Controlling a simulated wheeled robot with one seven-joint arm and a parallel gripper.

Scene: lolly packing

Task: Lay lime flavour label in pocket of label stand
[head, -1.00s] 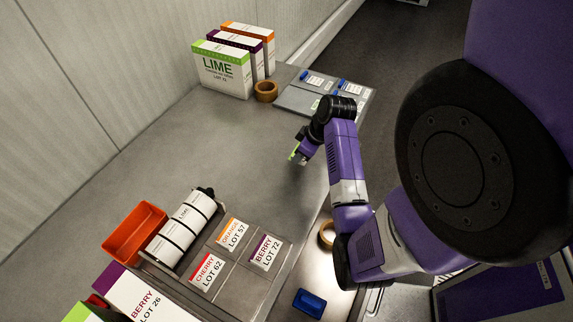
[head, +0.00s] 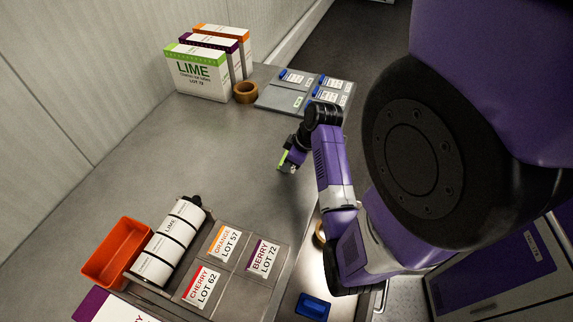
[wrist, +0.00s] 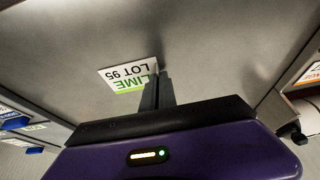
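The lime label, white with a green band and reading LIME LOT 95 in the wrist view (wrist: 128,75), is pinched at its edge by my gripper (wrist: 164,97). In the head view my gripper (head: 288,166) holds the label (head: 283,157) above the bare bench.
Lime, berry and orange boxes (head: 196,78) and a brown tape roll (head: 246,91) stand left of the stand. At the front are a tray with orange, cherry and berry labels (head: 240,295), a roller, an orange bin (head: 118,252) and a blue block (head: 312,306). The bench middle is clear.

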